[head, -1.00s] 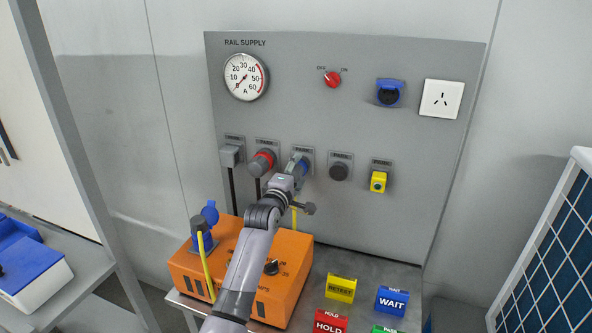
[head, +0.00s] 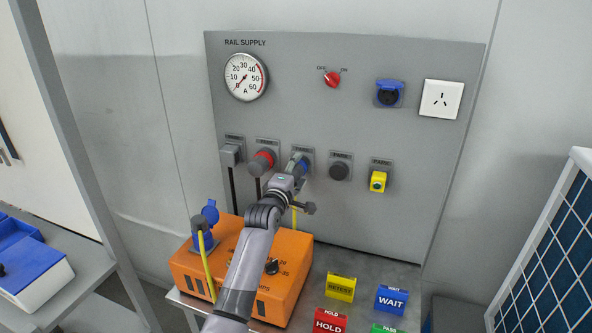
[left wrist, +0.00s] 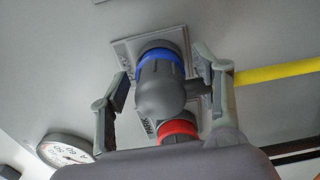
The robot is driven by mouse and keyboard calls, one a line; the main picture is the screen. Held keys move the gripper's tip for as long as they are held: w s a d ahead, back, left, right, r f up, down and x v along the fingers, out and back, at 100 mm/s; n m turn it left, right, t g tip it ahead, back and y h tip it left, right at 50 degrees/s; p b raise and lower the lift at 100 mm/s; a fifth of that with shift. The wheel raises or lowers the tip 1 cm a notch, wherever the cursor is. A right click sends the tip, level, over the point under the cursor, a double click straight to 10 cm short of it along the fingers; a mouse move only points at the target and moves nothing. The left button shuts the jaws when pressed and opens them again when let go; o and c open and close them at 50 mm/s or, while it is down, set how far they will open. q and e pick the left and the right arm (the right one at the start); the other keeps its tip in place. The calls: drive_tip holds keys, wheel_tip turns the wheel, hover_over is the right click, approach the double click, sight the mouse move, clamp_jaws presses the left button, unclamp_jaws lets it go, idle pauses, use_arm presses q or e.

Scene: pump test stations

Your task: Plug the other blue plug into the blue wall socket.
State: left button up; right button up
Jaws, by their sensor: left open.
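A grey plug with a blue ring (head: 304,166) sits in the middle holder of the lower row on the grey panel. It also shows in the left wrist view (left wrist: 161,90), its yellow cable leaving from its side. My left gripper (head: 289,180) is at this plug. In the left wrist view its open fingers (left wrist: 162,82) stand on either side of the plug. The blue wall socket (head: 388,93), at the panel's upper right, has its lid raised and its face empty. Another plug (head: 200,225) with a yellow cable is in the blue socket on the orange box. My right gripper is out of view.
A red-ringed plug (head: 263,160) and a grey plug (head: 229,155) are left of my gripper. A dark round fitting (head: 340,171) and a yellow piece (head: 378,181) are right of it. The orange box (head: 285,285) stands below my arm. Several coloured blocks lie on the bench.

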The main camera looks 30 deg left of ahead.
use_arm(q)
drive_tip(key=shift+c, duration=0.3)
drive_tip(key=shift+r, duration=0.1)
clamp_jaws()
idle(0.4)
drive_tip(key=shift+s+p, duration=0.3)
drive_tip(key=shift+p, duration=0.05)
drive_tip(key=shift+s+d+p, duration=0.2)
drive_tip(key=shift+s+p, duration=0.2)
drive_tip(key=shift+s, duration=0.2)
drive_tip(key=shift+p+v, duration=1.5)
drive_tip(key=shift+v, duration=0.6)
